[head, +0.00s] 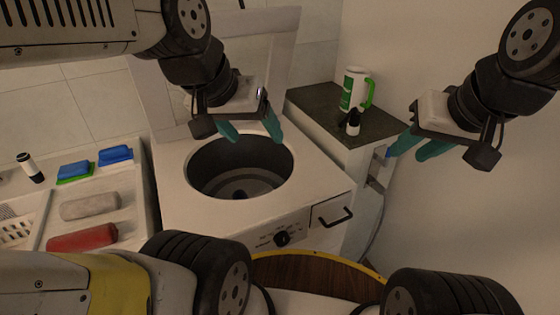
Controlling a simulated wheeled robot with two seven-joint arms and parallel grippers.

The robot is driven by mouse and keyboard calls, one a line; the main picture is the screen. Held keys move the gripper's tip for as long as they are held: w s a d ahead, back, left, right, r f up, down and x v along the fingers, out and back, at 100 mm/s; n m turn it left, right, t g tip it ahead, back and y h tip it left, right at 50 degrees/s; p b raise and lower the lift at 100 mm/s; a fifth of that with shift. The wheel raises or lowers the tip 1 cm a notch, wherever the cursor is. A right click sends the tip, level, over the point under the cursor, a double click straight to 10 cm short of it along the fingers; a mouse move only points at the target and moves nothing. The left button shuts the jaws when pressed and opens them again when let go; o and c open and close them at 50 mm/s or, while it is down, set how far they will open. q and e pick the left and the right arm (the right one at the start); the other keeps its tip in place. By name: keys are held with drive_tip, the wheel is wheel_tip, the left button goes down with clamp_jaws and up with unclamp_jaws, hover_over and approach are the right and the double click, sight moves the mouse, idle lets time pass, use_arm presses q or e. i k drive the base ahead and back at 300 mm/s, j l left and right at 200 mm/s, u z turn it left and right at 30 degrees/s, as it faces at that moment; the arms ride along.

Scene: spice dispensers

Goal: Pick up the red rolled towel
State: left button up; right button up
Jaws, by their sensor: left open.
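The red rolled towel (82,239) lies in the front compartment of a white divided tray (128,222) at the lower left. A grey-beige rolled towel (90,206) lies just behind it. My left gripper (250,138) is open and empty above the round opening of a white machine, well to the right of the red towel and apart from it. My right gripper (405,157) is at the right, far from the towel, with its teal fingers apart and nothing between them.
The white top-opening machine (325,183) stands in the middle, with a dark round drum (240,168). Blue items (115,154) and a dark-and-white bottle (30,168) are at the back left. A green-and-white container (353,90) and a small bottle (353,122) stand on a dark-topped cabinet.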

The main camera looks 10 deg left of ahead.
sight(86, 240)
drive_tip(key=k+l, duration=0.65)
drive_tip(key=k, duration=0.3)
drive_tip(key=u, duration=1.85)
drive_tip(key=i+u, duration=0.5)
